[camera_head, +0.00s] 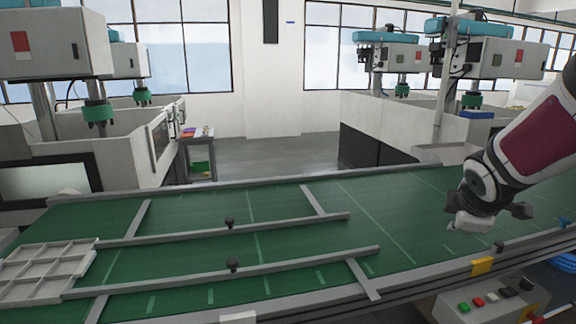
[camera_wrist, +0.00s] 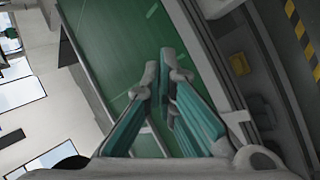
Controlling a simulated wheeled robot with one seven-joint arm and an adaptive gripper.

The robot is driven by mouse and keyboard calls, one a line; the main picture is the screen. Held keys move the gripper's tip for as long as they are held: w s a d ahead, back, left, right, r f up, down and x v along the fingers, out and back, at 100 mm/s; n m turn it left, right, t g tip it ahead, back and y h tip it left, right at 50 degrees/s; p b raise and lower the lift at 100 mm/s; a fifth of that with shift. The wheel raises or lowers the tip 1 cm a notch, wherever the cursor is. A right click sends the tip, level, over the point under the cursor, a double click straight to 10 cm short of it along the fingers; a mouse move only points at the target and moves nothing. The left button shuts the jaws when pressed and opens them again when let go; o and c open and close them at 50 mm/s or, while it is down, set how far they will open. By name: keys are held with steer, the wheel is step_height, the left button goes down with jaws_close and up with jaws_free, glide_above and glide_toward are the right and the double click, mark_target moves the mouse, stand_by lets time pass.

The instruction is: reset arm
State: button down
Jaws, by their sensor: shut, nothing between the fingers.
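My arm (camera_head: 535,135) comes in from the right in the head view and hangs over the right part of the green conveyor belt (camera_head: 400,205). My gripper (camera_head: 459,225) is at its end, low over the belt near its front rail. In the wrist view my gripper (camera_wrist: 160,88) has its two fingers close together, with nothing between them. Green belt surface (camera_wrist: 115,35) shows beyond the fingertips.
A grey divided tray (camera_head: 50,270) lies at the belt's left end. Metal guide rails (camera_head: 225,232) run along the belt. A control box (camera_head: 490,302) with coloured buttons sits below the front edge. Machines with teal tops (camera_head: 385,38) stand behind. The belt near my gripper looks clear.

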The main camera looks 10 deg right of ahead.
steer(key=s+a+r+m+y, duration=0.1)
steer(key=s+a+m+y, duration=0.1)
steer(key=s+a+m, duration=0.3)
steer(key=s+a+r+m+g+y, duration=0.1)
steer(key=s+a+m, duration=0.5)
steer(key=s+a, duration=0.8)
steer(key=a+r+y, duration=0.1)
steer(key=a+y, duration=0.1)
steer(key=a, duration=0.3)
steer(key=shift+s+a+g, duration=0.2)
steer(key=shift+a+g, duration=0.05)
steer(key=shift+g, duration=0.05)
